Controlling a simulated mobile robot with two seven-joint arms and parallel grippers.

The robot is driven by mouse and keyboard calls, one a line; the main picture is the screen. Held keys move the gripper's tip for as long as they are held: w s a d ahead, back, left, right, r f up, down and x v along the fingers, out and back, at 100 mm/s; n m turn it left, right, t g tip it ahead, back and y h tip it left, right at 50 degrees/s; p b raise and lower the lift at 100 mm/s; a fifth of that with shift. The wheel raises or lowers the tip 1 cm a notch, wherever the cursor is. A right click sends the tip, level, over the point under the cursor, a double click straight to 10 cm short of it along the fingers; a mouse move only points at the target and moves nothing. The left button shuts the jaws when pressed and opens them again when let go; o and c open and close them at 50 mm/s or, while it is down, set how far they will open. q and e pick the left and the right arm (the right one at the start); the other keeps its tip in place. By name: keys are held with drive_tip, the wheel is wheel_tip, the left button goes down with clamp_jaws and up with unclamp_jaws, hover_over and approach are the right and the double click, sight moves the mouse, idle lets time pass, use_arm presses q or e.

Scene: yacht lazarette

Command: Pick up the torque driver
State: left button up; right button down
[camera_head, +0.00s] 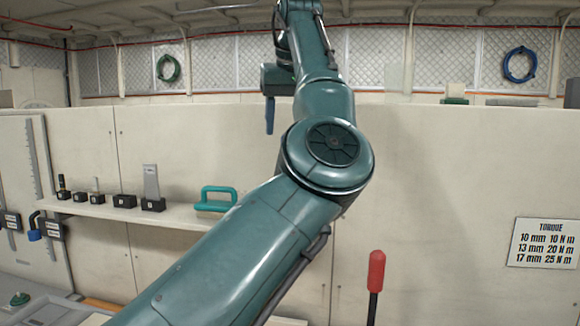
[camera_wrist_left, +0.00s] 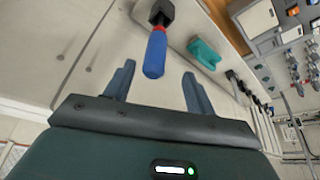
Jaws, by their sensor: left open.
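A tool with a blue handle (camera_wrist_left: 155,52) and a black end piece (camera_wrist_left: 161,14) shows in the left wrist view; it looks like the torque driver. It lies in line with the gap between my fingers. I cannot tell how far beyond the fingertips it is. My left gripper (camera_wrist_left: 158,70) is open, with nothing gripped. In the head view only a blue-grey finger of my left gripper (camera_head: 269,130) shows clearly, hanging down in front of the pale wall. I do not see the blue-handled tool in the head view, where my arm covers much of the middle. My right gripper is not in view.
A teal handle (camera_head: 217,199) sits on the pale shelf (camera_head: 100,209), and also shows in the left wrist view (camera_wrist_left: 204,53). Several black holders (camera_head: 124,201) stand left of it. A red-handled lever (camera_head: 376,272) rises at the front. A torque sign (camera_head: 543,243) hangs at right.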

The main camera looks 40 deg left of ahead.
use_arm(q)
drive_tip(key=x, duration=0.8)
drive_tip(key=shift+w, duration=0.4)
drive_tip(key=c, duration=1.1)
drive_tip(key=shift+r, duration=0.1)
